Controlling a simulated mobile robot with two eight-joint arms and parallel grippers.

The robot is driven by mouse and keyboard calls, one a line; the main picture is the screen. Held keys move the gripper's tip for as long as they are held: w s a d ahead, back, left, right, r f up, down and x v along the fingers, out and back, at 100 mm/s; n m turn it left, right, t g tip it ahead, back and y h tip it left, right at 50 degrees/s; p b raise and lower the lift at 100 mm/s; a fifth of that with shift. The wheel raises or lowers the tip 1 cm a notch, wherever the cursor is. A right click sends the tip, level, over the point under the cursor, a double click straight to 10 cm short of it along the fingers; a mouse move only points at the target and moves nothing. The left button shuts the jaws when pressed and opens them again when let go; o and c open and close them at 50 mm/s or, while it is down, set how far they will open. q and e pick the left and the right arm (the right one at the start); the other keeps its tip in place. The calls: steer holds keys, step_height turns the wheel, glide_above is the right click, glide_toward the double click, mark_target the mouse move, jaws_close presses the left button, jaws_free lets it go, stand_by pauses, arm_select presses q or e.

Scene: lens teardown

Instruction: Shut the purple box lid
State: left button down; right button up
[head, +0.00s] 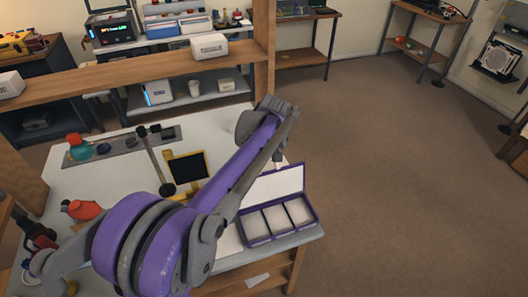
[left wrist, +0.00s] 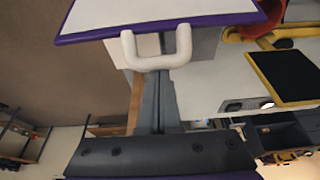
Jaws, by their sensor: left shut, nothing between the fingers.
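The purple box (head: 281,238) sits at the near right corner of the white table. It has three white compartments, and its lid (head: 274,184) stands raised at the back, pale inside with a purple rim. The lid's purple edge (left wrist: 170,28) fills the top of the left wrist view, with a white U-shaped handle (left wrist: 157,62) on it. My left gripper (left wrist: 155,76) is shut and empty, its fingers reaching to the handle; I cannot tell whether they touch. In the head view the left gripper (head: 278,160) is small, behind the lid's top edge. My right gripper is out of view.
On the table (head: 226,146) stand a black panel in a yellow frame (head: 187,166), a teal-and-red bottle (head: 79,147) and an orange-red object (head: 82,209). A wooden shelf (head: 150,68) crosses behind. The floor right of the table is clear.

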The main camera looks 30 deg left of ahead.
arm_select(q)
steer(key=shift+s+d+r+t+y, duration=0.15)
steer(key=shift+s+d+t+y, duration=0.2)
steer(key=shift+d, duration=0.1)
steer(key=s+d+f+t+y+b, duration=0.2)
steer(key=s+d+t+y+b, duration=0.4)
steer(key=s+d, duration=0.45)
steer(key=shift+s+d+f+t+y+b, duration=1.15)
steer(key=shift+f+b, duration=0.9)
steer(key=shift+b, duration=0.8)
steer(key=shift+s+d+f+t+y+b, duration=0.7)
steer(key=shift+d+f+y+b, duration=0.75)
steer(key=shift+f+b, duration=1)
steer(key=shift+s+d+f+t+y+b, duration=0.75)
steer(key=shift+d+f+t+y+b, duration=0.7)
steer(key=shift+b, duration=1.8)
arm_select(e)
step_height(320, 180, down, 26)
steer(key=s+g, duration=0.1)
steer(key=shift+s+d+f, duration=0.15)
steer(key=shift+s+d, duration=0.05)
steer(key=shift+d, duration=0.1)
arm_select(q)
steer(key=shift+a+f+g, duration=0.15)
steer(key=shift+f+g, duration=0.05)
steer(key=shift+g, duration=0.15)
